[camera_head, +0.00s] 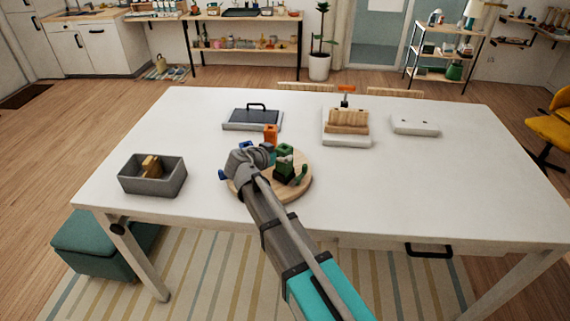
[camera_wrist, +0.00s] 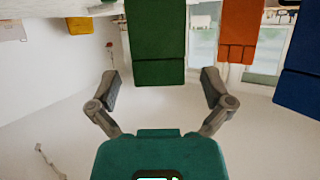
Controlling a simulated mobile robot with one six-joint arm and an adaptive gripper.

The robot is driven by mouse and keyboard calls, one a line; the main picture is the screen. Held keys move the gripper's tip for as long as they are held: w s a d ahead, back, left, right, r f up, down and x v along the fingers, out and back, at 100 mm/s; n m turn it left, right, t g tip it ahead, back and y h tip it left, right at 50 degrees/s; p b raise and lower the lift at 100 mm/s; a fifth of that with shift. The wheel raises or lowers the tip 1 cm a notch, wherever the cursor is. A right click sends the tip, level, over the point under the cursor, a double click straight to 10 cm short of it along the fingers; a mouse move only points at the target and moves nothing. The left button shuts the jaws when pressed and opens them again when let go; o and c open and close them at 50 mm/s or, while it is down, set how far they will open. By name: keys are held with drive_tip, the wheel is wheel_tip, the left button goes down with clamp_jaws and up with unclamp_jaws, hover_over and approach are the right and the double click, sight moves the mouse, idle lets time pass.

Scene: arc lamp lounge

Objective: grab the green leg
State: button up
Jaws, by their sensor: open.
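The green leg (camera_wrist: 155,42) is a green block hanging into the top middle of the wrist view. Its lower end lies between the two fingers of my gripper (camera_wrist: 160,76), which is open. A gap shows on each side, so neither finger appears to touch it. In the head view, green shows (camera_head: 286,150) on the right part of a round wooden board (camera_head: 306,178), close to my gripper, partly hidden by it. An orange block (camera_wrist: 241,30) and a blue block (camera_wrist: 302,62) stand to its right in the wrist view; the orange one (camera_head: 270,132) is behind my wrist in the head view.
A grey bin (camera_head: 168,184) with a wooden piece (camera_head: 151,166) stands at the table's left. A dark panel with a handle (camera_head: 253,117), a wooden block stand (camera_head: 347,122) and a white box (camera_head: 414,124) are behind. The right side of the white table (camera_head: 450,185) is clear.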

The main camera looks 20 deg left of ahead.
drive_tip(key=shift+b+x, duration=0.7)
drive_tip(key=shift+x, duration=1.5)
drive_tip(key=c, duration=1.2)
